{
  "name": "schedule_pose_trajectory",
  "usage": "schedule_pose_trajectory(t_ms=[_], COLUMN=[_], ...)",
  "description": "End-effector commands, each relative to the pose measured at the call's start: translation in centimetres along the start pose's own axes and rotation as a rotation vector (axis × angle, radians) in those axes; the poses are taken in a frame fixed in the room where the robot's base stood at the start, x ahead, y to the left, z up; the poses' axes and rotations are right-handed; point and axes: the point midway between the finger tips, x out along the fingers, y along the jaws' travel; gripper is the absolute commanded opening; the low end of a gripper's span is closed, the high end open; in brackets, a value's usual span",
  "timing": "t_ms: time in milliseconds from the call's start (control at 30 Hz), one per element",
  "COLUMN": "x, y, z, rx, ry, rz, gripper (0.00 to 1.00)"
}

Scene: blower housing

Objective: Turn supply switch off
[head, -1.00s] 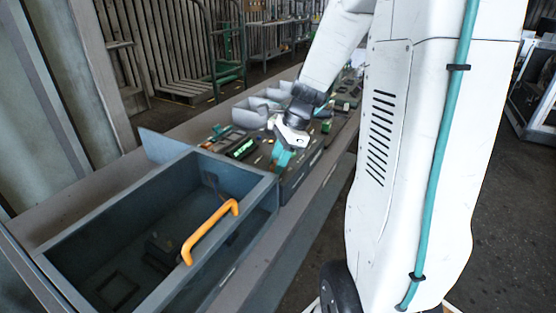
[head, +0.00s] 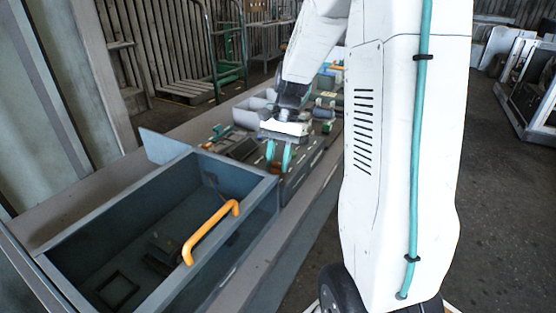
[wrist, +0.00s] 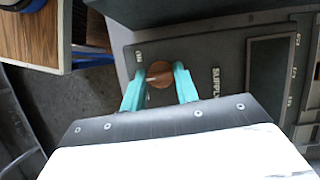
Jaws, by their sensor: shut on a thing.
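The supply switch is a round brown knob (wrist: 159,75) on a dark panel (wrist: 222,55) in the wrist view, with the label SUPPLY (wrist: 215,83) just right of it. My gripper (wrist: 160,88) has its two teal fingers on either side of the knob and is shut on it. A light line shows across the knob's face; which setting it marks is too small to tell. In the head view my gripper (head: 279,158) points down at the near front edge of the panel, and its fingers hide the knob there.
A blue-grey open bin (head: 152,280) with an orange handle (head: 210,232) stands left of the panel on the bench. A dark screen (wrist: 268,68) sits right of the label in the wrist view. A green-framed cart (head: 228,55) stands behind.

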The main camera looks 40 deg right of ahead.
Motion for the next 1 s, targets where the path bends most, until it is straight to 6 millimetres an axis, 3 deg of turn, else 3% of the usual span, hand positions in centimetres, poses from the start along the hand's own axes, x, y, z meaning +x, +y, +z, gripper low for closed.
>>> schedule_pose_trajectory(t_ms=[600,1000], x=[0.01,0.02], y=[-0.37,-0.41], z=[0.07,0.12], rx=[-0.503,-0.662], ry=[0.002,0.002], rz=[0.209,0.275], gripper=[0.07,0.07])
